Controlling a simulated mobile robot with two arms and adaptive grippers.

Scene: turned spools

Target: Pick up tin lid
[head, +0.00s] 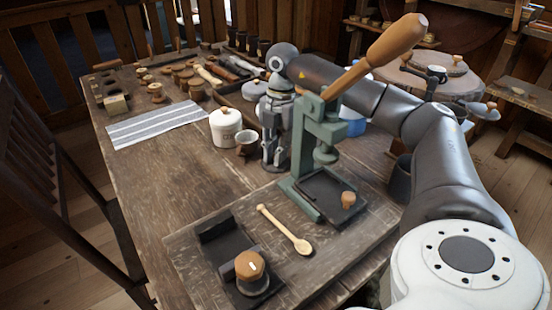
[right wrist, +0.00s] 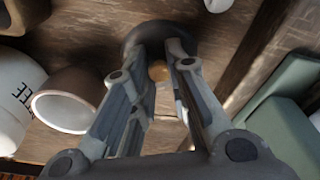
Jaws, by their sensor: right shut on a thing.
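A dark round piece with a small wooden knob, which looks like the tin lid (right wrist: 144,34), shows at the fingertips in the right wrist view. The knob (right wrist: 159,71) sits between the two fingers. In the head view my right gripper (head: 273,158) points down at the middle of the table, behind the green press, with its fingers closed together on the lid. Its fingers also show in the right wrist view (right wrist: 163,62). The lid is mostly hidden in the head view, and I cannot tell whether it touches the table. My left gripper is out of view.
A green lever press (head: 308,160) stands close in front of my right gripper. A white lettered canister (head: 225,130) and a small cup (head: 247,143) stand just left of it. A wooden spoon (head: 285,230) lies in front. A striped cloth (head: 157,124) lies further left.

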